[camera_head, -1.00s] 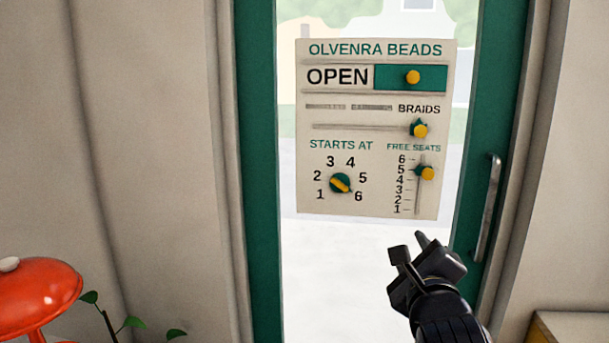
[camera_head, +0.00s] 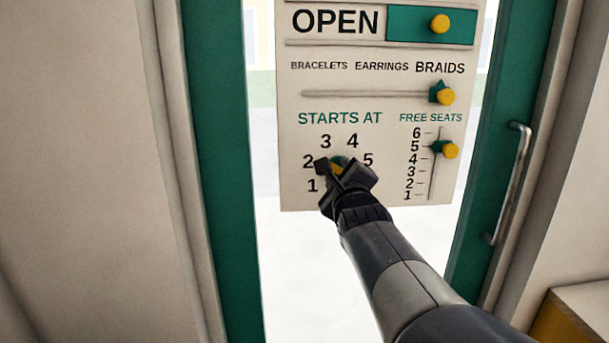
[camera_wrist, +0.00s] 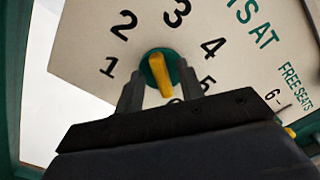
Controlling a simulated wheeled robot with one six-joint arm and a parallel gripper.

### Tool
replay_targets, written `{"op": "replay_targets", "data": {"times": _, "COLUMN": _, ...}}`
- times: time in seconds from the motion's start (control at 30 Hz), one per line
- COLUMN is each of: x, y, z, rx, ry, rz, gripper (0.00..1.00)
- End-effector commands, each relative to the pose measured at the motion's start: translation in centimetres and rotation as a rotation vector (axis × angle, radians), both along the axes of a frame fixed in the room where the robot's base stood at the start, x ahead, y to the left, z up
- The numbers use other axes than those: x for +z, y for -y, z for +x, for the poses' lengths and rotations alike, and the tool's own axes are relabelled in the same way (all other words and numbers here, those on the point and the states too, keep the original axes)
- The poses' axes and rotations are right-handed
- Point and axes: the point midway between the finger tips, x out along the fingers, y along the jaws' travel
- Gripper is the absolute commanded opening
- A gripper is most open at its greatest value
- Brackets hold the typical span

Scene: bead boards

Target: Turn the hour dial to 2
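The hour dial (camera_head: 340,160) is a green disc with a yellow grip bar, under "STARTS AT" on the white sign. In the head view my gripper (camera_head: 337,172) covers much of it. The wrist view shows the dial (camera_wrist: 160,70) clearly, with numbers 1 to 5 around it and 6 partly hidden. Its bar's lower end points towards 6, and its upper end lies between 2 and 3; I cannot tell which end is the pointer. My gripper (camera_wrist: 160,92) is open, with one finger on each side of the yellow bar and small gaps visible.
The sign (camera_head: 300,195) hangs on a glass door with a green frame (camera_head: 222,150). To the dial's right is the free seats slider (camera_head: 450,150); above are the braids slider (camera_head: 445,95) and the open sign's knob (camera_head: 440,23). A door handle (camera_head: 508,180) is at the right.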

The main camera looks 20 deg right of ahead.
Motion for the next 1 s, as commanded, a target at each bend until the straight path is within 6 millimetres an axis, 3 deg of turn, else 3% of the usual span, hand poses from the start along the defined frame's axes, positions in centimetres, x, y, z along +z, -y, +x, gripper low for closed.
{"op": "replay_targets", "data": {"times": 0.4, "x": 0.00, "y": 0.17, "z": 0.60, "rx": 0.000, "ry": 0.000, "rz": 0.000, "gripper": 0.36}}
{"op": "replay_targets", "data": {"times": 0.83, "x": -0.01, "y": 0.17, "z": 0.58, "rx": 0.000, "ry": 0.000, "rz": 0.000, "gripper": 0.00}}
{"op": "replay_targets", "data": {"times": 1.0, "x": -0.03, "y": 0.17, "z": 0.57, "rx": 0.000, "ry": 0.000, "rz": 0.000, "gripper": 0.00}}
